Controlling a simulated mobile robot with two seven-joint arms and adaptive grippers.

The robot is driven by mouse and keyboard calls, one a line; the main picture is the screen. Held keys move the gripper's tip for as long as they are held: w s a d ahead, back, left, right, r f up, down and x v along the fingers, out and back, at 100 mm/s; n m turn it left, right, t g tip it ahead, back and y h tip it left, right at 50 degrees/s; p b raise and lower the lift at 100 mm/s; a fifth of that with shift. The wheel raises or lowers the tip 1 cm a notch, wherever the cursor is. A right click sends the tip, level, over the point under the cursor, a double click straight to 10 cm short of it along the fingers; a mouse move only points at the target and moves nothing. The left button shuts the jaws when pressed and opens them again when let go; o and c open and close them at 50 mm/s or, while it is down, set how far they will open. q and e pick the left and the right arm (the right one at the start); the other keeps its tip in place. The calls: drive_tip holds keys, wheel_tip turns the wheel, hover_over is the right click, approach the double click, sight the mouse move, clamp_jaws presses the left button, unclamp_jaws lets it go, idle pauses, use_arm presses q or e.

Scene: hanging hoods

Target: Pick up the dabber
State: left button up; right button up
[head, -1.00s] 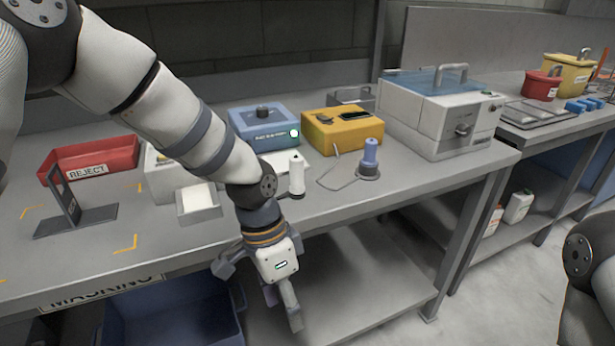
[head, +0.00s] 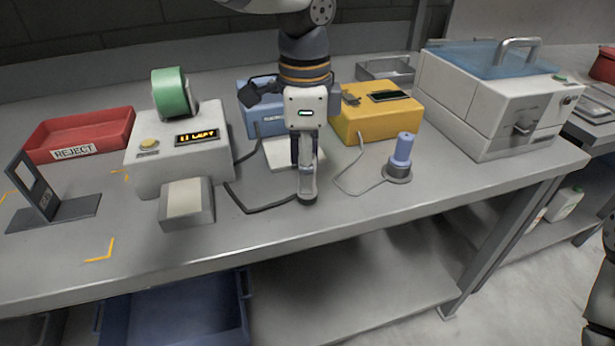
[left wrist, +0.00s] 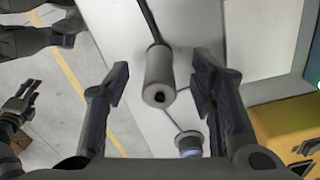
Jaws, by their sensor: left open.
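My left gripper (head: 306,185) points down over the bench in the head view, in front of a pale pad (head: 284,152). In the left wrist view its fingers are open on either side of a pale cylinder (left wrist: 158,72) with a black cable, and a gap shows on both sides. A lavender cylinder (head: 402,150) stands upright in a round dark base to the right. A dark shape like my right gripper (left wrist: 20,105) shows at the left wrist view's left edge.
A yellow box (head: 376,118) and a blue box (head: 250,98) stand behind. A tape dispenser unit (head: 178,160) and a red reject tray (head: 85,128) are left; a white machine (head: 470,110) is right. Cables lie around the gripper. The bench front is clear.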

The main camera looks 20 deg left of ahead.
use_arm(q)
wheel_tip(320, 180, down, 3)
drive_tip(key=shift+d+f, duration=0.1)
clamp_jaws()
